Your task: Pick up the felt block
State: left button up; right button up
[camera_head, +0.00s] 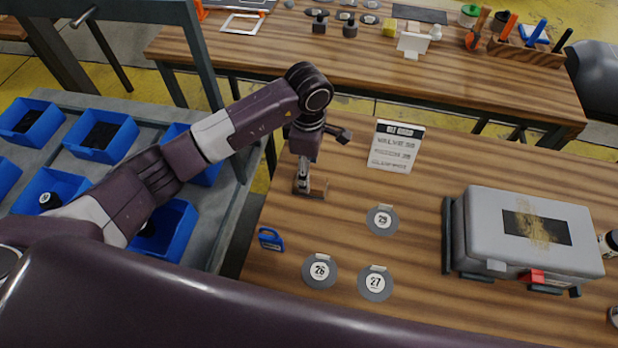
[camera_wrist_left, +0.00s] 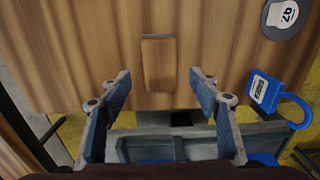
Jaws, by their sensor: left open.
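The block (camera_wrist_left: 158,65), taken to be the felt block, is a small brown rectangular piece lying on the wooden table in the left wrist view. In the head view, a small brown block (camera_head: 317,189) shows by the fingers at the table's left side, partly hidden by them. My left gripper (camera_head: 304,178) points down over it. In the left wrist view my left gripper (camera_wrist_left: 160,80) is open, one finger on each side of the block's line, with nothing between the fingers that looks gripped. My right gripper is not in view.
A blue padlock (camera_head: 270,239) and numbered grey discs (camera_head: 320,270) lie in front of the block. A white sign (camera_head: 396,146) stands behind to the right. A grey case (camera_head: 525,232) sits at right. Blue bins (camera_head: 100,135) fill a cart at left.

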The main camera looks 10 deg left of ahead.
aim_at(319, 183)
pick_arm(q)
jog(key=shift+s+d+f+p, duration=0.15)
jog(key=shift+f+p, duration=0.25)
jog(key=shift+f, duration=0.05)
jog(key=shift+s+d+f+p, duration=0.15)
jog(key=shift+f+p, duration=0.2)
jog(key=shift+f, duration=0.05)
jog(key=f, duration=0.2)
jog(key=shift+w+f+p, duration=0.25)
jog(key=shift+f+p, duration=0.05)
jog(key=shift+f, duration=0.35)
jog(key=shift+w+f, duration=0.1)
jog(key=shift+c, duration=0.4)
jog(key=c, duration=1.2)
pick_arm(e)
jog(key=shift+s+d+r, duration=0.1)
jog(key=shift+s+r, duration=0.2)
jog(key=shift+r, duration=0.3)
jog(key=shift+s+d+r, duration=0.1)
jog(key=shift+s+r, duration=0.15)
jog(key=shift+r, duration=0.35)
